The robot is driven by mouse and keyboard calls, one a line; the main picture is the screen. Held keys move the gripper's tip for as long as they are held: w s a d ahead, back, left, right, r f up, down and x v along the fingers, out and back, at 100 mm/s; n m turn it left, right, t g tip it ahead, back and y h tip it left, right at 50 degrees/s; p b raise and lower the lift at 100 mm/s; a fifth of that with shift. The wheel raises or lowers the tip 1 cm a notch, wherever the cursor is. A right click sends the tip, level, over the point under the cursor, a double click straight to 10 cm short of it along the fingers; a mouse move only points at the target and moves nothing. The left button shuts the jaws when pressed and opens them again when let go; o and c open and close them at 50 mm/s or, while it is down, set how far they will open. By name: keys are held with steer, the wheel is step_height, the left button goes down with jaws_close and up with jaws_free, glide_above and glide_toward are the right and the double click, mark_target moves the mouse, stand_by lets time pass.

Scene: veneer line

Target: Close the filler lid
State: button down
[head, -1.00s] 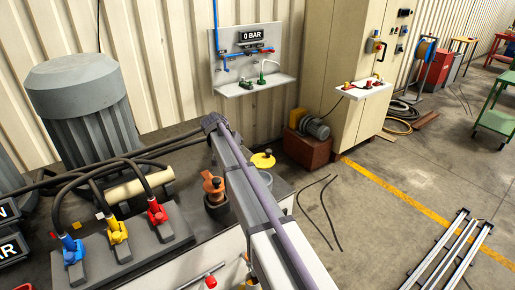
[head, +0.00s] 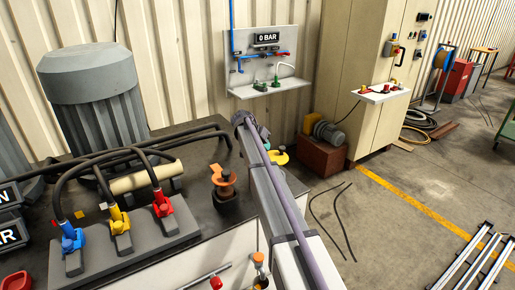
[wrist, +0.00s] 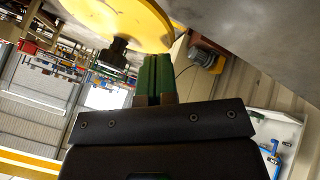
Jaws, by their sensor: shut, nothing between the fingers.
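A yellow round lid with a dark knob (head: 281,158) shows just right of my arm in the head view, partly hidden by it. In the wrist view a large yellow disc (wrist: 125,18) with a black knob fills the top, close above my gripper (wrist: 155,58). Its green fingers are together with nothing between them. The fingertips appear near the disc's edge; I cannot tell whether they touch it. In the head view my arm hides the fingers. An orange cap-like part (head: 222,176) sits on a dark round fitting left of my arm.
Black hoses and blue, yellow and red valve handles (head: 162,204) stand left on the dark-topped unit. A grey motor (head: 92,85) is behind them. A wall panel reads 0 BAR (head: 266,38). A red-brown block with a small motor (head: 322,155) stands right. Floor at right is partly clear.

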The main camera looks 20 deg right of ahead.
mark_target(273, 154)
steer(key=shift+s+d+r, duration=0.15)
steer(key=shift+s+d, duration=0.35)
steer(key=shift+s+d+r, duration=0.15)
steer(key=shift+s+d, duration=0.35)
steer(key=shift+d, duration=0.25)
steer(key=shift+s, duration=0.15)
